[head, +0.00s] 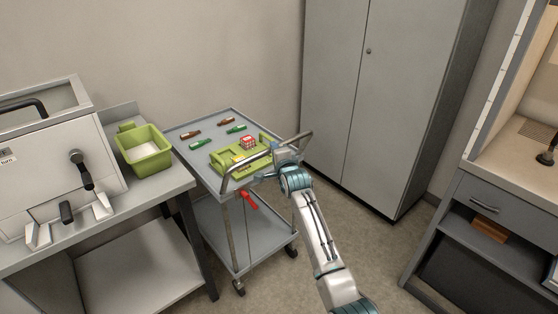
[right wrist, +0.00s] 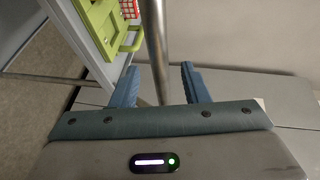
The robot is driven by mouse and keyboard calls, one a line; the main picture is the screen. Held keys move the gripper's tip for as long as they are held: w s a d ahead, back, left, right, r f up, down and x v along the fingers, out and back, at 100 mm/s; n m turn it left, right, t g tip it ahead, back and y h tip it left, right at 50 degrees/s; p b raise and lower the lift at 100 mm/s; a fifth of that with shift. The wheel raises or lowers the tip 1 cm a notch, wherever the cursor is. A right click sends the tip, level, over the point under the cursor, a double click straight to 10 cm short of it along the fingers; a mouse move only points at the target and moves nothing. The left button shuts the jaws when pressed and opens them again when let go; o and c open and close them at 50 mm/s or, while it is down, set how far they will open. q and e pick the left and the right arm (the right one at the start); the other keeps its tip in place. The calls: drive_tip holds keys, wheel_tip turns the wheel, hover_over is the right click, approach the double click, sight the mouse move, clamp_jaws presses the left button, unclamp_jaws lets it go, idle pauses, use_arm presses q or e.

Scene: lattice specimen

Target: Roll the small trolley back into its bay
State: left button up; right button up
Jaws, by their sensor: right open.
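The small trolley (head: 222,238) is a grey two-shelf cart on castors, standing at the right end of the left bench. Its tubular metal handle (head: 250,159) rises at the near right side of the top shelf. My right gripper (head: 284,158) is at this handle. In the right wrist view, the handle bar (right wrist: 155,40) runs between the two open blue fingers of the gripper (right wrist: 159,82), with a gap beside the right finger. A red lever (head: 248,199) hangs below the top shelf. My left gripper is not in view. I cannot tell which space is the bay.
The trolley carries a green tray (head: 222,162), a red-and-white box (head: 248,142) and several small bottles. The left bench (head: 170,188) holds a green bin (head: 145,151) and a grey machine. A tall cabinet (head: 400,90) stands behind right. Floor is clear between trolley and right-hand workbench (head: 480,190).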

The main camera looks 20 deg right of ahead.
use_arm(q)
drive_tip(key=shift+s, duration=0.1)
use_arm(e)
drive_tip(key=shift+s+r, duration=0.2)
drive_tip(key=shift+s, duration=0.9)
drive_tip(key=shift+s+r, duration=0.2)
drive_tip(key=shift+s, duration=0.85)
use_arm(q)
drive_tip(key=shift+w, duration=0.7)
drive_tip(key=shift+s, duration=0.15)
